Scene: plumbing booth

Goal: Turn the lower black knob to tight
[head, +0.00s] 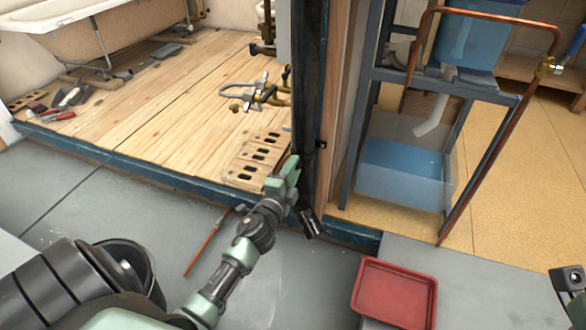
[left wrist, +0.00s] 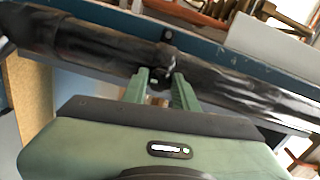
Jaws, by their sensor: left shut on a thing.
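A black vertical pipe (head: 306,100) stands at the edge of the wooden floor. My left gripper (head: 290,170) is at its lower part in the head view. In the left wrist view, my left gripper (left wrist: 160,77) has its two green fingers close together on a small black knob (left wrist: 159,84) at the pipe (left wrist: 225,85). The fingers hide much of the knob, so its turned position cannot be told. In the head view the held knob is hidden behind the gripper. Another small black piece (head: 321,144) sticks out from the pipe's right side, higher up.
A red tray (head: 394,293) lies on the grey floor at right. A copper pipe (head: 480,175) and blue tank (head: 466,40) stand at a metal frame. Perforated bricks (head: 258,158) and tools (head: 70,97) lie on the boards. A thin copper rod (head: 207,241) lies on the grey floor.

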